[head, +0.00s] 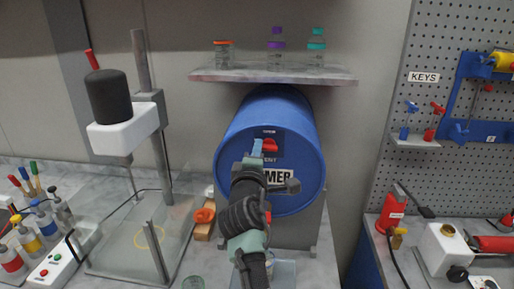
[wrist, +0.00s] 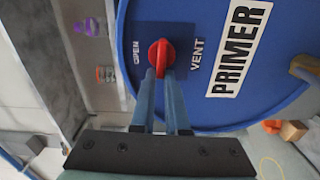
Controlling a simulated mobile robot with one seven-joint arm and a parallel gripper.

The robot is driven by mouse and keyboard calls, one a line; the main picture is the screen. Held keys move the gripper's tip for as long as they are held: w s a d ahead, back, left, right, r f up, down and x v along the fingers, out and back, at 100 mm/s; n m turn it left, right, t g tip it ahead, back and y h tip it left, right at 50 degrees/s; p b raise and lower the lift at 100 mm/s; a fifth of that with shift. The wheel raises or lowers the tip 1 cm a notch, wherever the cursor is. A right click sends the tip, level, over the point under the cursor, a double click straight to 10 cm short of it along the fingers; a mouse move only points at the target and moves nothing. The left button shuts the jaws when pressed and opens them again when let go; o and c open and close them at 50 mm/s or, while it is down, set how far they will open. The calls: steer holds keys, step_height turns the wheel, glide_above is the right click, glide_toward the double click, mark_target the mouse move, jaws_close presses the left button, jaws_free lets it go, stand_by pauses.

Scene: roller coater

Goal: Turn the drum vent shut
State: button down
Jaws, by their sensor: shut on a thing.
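The blue drum (head: 300,122) lies on its side on a stand below the shelf, its round end facing me and labelled PRIMER. The red vent knob (head: 270,146) sits on a dark blue plate near the top of that end. In the wrist view the knob (wrist: 162,50) stands between the words OPEN and VENT. My gripper (head: 257,158) reaches up to it from below. In the wrist view the fingers of my gripper (wrist: 166,76) are shut on the knob, hiding part of it. The knob's exact turn angle is hard to tell.
A shelf (head: 270,76) with several bottles hangs above. An orange knob-like part (head: 204,215) on a wooden block is left of the drum. A stand with a black cylinder (head: 107,95) rises further left.

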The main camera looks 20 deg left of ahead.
steer(key=shift+w+d+f+n, duration=0.2)
steer(key=shift+d+f+n, duration=0.1)
steer(key=shift+d, duration=0.2)
steer(key=c, duration=0.9)
jaws_free()
steer(key=shift+r, duration=0.15)
steer(key=shift+b+v, duration=1.7)
steer(key=shift+v, duration=4.8)
steer(key=shift+r, duration=0.1)
